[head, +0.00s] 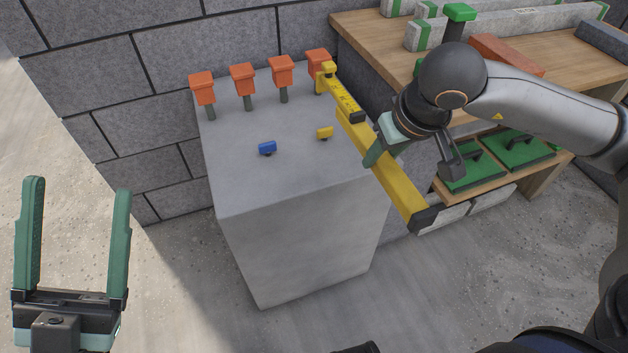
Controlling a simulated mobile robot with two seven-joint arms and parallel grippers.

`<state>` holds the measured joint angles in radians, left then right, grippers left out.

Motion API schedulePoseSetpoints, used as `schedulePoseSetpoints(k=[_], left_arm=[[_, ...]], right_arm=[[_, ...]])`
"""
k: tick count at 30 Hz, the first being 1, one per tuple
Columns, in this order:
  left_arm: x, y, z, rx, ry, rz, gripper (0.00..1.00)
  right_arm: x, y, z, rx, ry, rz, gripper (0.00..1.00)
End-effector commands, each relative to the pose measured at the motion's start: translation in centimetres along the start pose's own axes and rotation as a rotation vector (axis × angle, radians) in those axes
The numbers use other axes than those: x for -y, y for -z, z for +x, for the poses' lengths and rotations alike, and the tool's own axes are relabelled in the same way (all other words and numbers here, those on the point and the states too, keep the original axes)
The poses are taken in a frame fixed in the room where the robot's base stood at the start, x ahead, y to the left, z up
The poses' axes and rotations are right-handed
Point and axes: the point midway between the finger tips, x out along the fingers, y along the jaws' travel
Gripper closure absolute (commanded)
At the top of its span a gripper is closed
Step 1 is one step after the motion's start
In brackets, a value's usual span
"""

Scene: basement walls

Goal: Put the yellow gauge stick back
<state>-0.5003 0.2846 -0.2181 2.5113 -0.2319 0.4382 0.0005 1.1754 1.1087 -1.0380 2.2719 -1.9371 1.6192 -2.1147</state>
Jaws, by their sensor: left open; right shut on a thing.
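The yellow gauge stick (396,184) is a long bar with dark end caps and a thinner marked section at its far end. My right gripper (378,146) is shut on it around its middle and holds it slanted over the right side of the grey block (245,187). The far end of the stick reaches the rightmost orange-capped post (318,62); I cannot tell whether they touch. A small yellow piece (325,133) and a small blue piece (267,148) are on the block's top. My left gripper (77,190) is open and empty at the lower left, apart from the block.
Several orange-capped posts (243,78) stand in a row along the block's back edge. A wooden bench (365,30) at the right carries grey and green bars and an orange bar (506,54). Green plates (515,150) lie on its lower shelf. A block wall (130,80) stands behind.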

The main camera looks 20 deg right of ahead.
Motion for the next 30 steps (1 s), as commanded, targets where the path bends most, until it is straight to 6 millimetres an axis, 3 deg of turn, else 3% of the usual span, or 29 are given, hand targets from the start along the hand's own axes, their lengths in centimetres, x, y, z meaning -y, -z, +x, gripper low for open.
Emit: schedulePoseSetpoints(k=[9, 13, 25, 30], left_arm=[[-0.5, -0.9, -0.9, 0.005, -0.001, -0.017, 0.23], [-0.9, -1.5, -1.4, 0.006, -0.001, -0.031, 0.23], [-1.2, -2.0, -2.0, 0.009, 0.001, -0.048, 0.23], [-1.7, -2.9, -2.8, 0.015, 0.001, -0.064, 0.23]], right_arm=[[5.3, 3.0, 4.8, -0.001, 0.003, 0.0, 1.0], [6.7, 3.1, 7.8, 0.0, 0.002, 0.001, 1.0], [8.6, 3.5, 11.1, -0.001, 0.001, 0.002, 1.0], [8.5, 2.5, 13.6, -0.001, 0.0, 0.002, 1.0]])
